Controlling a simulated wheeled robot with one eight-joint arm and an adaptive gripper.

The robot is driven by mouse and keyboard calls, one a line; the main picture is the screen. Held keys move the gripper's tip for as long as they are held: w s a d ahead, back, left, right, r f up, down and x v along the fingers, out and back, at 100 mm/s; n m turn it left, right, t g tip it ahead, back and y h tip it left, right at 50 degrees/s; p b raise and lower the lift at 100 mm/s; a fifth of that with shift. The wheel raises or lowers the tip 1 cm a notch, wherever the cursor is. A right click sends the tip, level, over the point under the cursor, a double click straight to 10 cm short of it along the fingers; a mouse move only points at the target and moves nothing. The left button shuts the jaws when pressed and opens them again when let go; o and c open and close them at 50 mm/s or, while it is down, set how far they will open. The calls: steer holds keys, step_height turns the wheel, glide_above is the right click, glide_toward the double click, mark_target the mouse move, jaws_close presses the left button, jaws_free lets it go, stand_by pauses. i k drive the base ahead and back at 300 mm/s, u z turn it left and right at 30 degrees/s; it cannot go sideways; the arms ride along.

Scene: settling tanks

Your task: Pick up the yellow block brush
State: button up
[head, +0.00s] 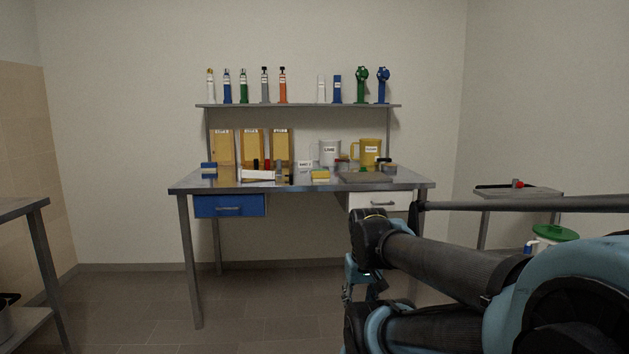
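A small yellow block (320,176), which looks like the yellow block brush, lies near the front middle of the steel table (222,183). Its bristles are too small to make out. My gripper (350,295) hangs low in front of the table, right of the middle and below the tabletop. It is well apart from the yellow block. My arm partly covers it, and its fingers are too small and dark to tell whether they are open or shut.
A blue block (208,169), wooden boards (252,147), a white jug (329,153) and a yellow jug (370,153) stand on the table. A shelf (300,106) with several bottles and fittings hangs above. A side table (518,193) stands right. Floor is clear at left centre.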

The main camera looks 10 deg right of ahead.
mark_target(316, 176)
steer(key=z, duration=0.05)
steer(key=k, duration=0.4)
steer(key=z, duration=0.3)
steer(key=i, duration=1.15)
steer(key=u, duration=0.75)
steer(key=i, duration=1.05)
steer(key=u, duration=0.65)
